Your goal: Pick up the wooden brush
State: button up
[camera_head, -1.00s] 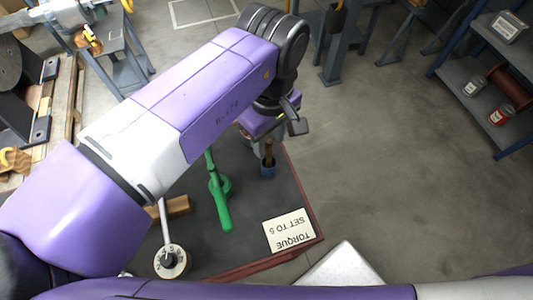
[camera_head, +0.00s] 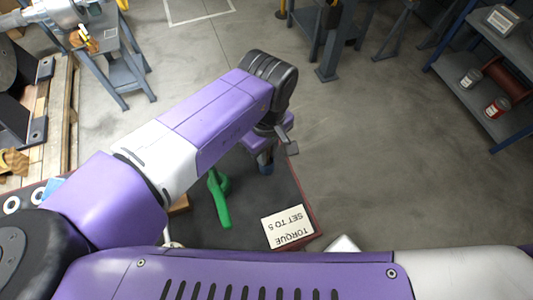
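My wrist and arm cover most of this spot. I cannot make out the wooden brush now; it may be hidden behind my gripper at the cup. The fingers are too small and covered to tell whether they are open or shut, or hold anything.
A green tool (camera_head: 219,199) lies left of the cup. A sign reading "TORQUE SET TO 5" (camera_head: 288,227) lies near the red right edge. A wooden block (camera_head: 180,204) is partly hidden by my arm. Shelves (camera_head: 485,85) stand at right; the floor between is clear.

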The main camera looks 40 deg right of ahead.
grip_shut()
jog(key=shift+r, duration=0.1)
notch_tip(320, 180, up, 12)
jog(key=p, duration=1.1)
notch_tip(320, 180, up, 8)
jog(key=shift+b, duration=0.3)
dwell(1.0)
